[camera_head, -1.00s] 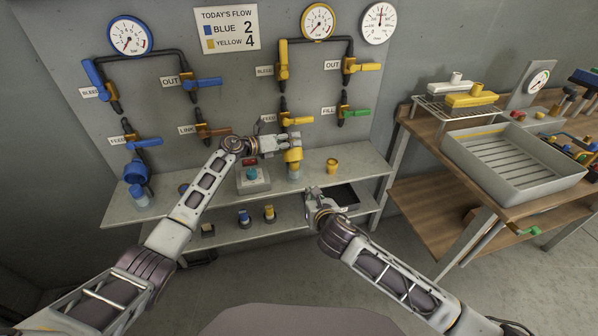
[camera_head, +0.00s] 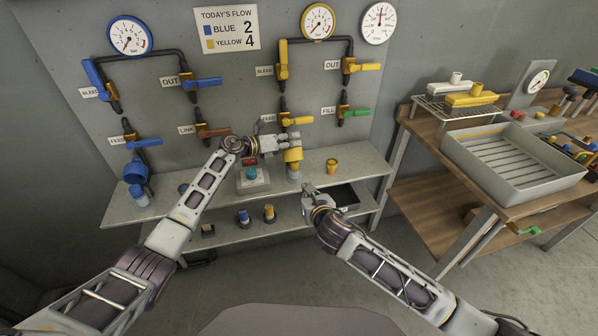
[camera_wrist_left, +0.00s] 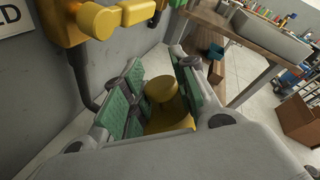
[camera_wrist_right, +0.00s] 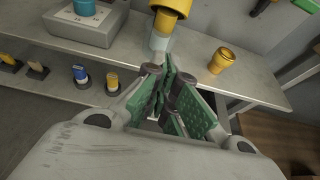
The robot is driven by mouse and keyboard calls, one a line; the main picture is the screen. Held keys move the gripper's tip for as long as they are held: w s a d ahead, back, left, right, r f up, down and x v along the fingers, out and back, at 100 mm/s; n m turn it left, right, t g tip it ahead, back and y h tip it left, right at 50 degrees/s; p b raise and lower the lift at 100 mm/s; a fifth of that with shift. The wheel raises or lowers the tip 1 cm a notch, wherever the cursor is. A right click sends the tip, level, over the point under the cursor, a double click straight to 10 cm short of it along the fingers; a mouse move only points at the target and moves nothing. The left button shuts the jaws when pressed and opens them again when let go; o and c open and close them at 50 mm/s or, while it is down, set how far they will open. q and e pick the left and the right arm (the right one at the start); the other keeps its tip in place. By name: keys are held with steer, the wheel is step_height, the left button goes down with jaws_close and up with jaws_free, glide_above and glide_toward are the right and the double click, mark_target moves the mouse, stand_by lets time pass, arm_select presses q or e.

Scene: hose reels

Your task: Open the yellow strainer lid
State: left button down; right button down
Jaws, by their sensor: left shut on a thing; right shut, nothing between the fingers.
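The yellow strainer (camera_head: 293,157) hangs below the yellow feed line, with a clear cup-like part under it. My left gripper (camera_head: 291,143) is at its top, shut on a yellow part. In the left wrist view that yellow part (camera_wrist_left: 163,92) sits between the green finger pads; whether it is the lid or the body I cannot tell. My right gripper (camera_head: 309,191) is shut and empty, low in front of the shelf. In the right wrist view its fingers (camera_wrist_right: 166,82) are together, just below the strainer's yellow and clear lower end (camera_wrist_right: 168,12).
A loose yellow fitting (camera_head: 332,166) stands on the upper shelf, right of the strainer. A grey box with a teal button (camera_head: 251,174) is to the left. Yellow valve handles (camera_head: 297,120) are close above my left gripper. A wooden bench (camera_head: 420,135) with a tray stands at right.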

mark_target(296, 164)
steer(key=shift+x, duration=4.3)
steer(key=shift+w+a+r, duration=0.15)
steer(key=shift+w+r, duration=0.4)
steer(key=shift+r, duration=0.25)
steer(key=shift+w+a+r, duration=0.15)
steer(key=shift+w+r, duration=0.4)
steer(key=shift+r, duration=0.3)
steer(key=shift+r, duration=0.1)
steer(key=shift+w+a+r, duration=0.1)
steer(key=shift+w+r, duration=0.2)
steer(key=shift+r, duration=0.25)
arm_select(q)
steer(key=c, duration=1.1)
jaws_free()
steer(key=shift+c, duration=0.2)
steer(key=shift+s+a, duration=0.1)
steer(key=v, duration=1.1)
steer(key=shift+s+a, duration=0.2)
steer(key=shift+a, duration=0.15)
